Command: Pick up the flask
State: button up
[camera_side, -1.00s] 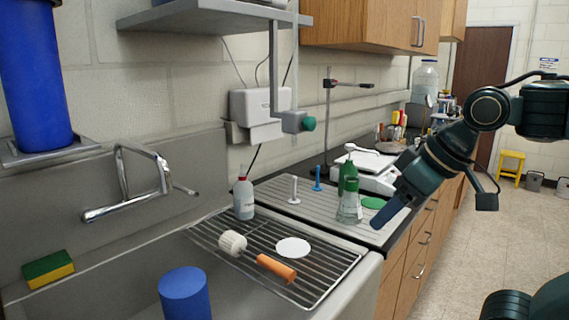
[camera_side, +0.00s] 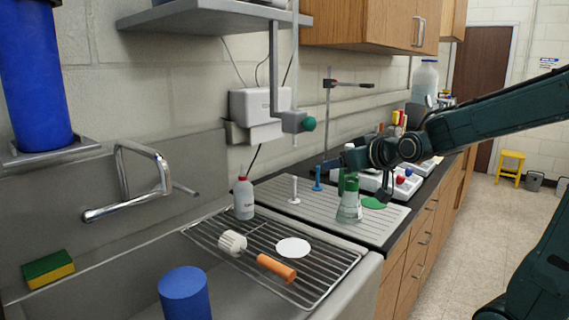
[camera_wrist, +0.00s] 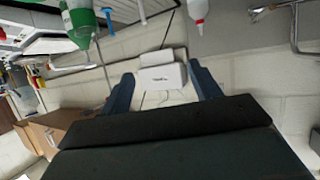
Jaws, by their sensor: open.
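The flask (camera_side: 349,208) is a small conical vessel, green above and clear below. It stands upright on the ribbed grey draining board in the side view. A green bottle just behind it overlaps its outline. My gripper (camera_side: 345,160) is above and behind the flask, apart from it and pointing left. In the wrist view my gripper (camera_wrist: 163,90) has its two blue fingers spread with nothing between them. A green vessel (camera_wrist: 80,22) shows at the upper left there, but I cannot tell whether it is the flask or the bottle.
A white bottle (camera_side: 243,198) stands by the wire rack (camera_side: 318,290), which holds a brush and an orange-handled tool. White and blue pegs (camera_side: 293,189) stand on the board. A retort stand (camera_side: 327,115) and a balance are behind. The sink is at left.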

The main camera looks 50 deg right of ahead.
jog(key=d+m+t+h, duration=0.25)
jog(key=d+h, duration=0.25)
jog(key=d, duration=0.8)
send_near(349, 177)
jog(key=shift+w+d+r+m+g, duration=0.1)
jog(key=shift+w+d+m+g, duration=0.15)
jog(key=shift+w, duration=0.3)
jog(key=shift+w+d+r+g, duration=0.1)
jog(key=shift+w+d, duration=0.25)
jog(key=shift+w, duration=0.15)
jog(key=shift+w, duration=0.15)
jog(key=shift+x, duration=0.75)
jog(key=shift+x, duration=2.9)
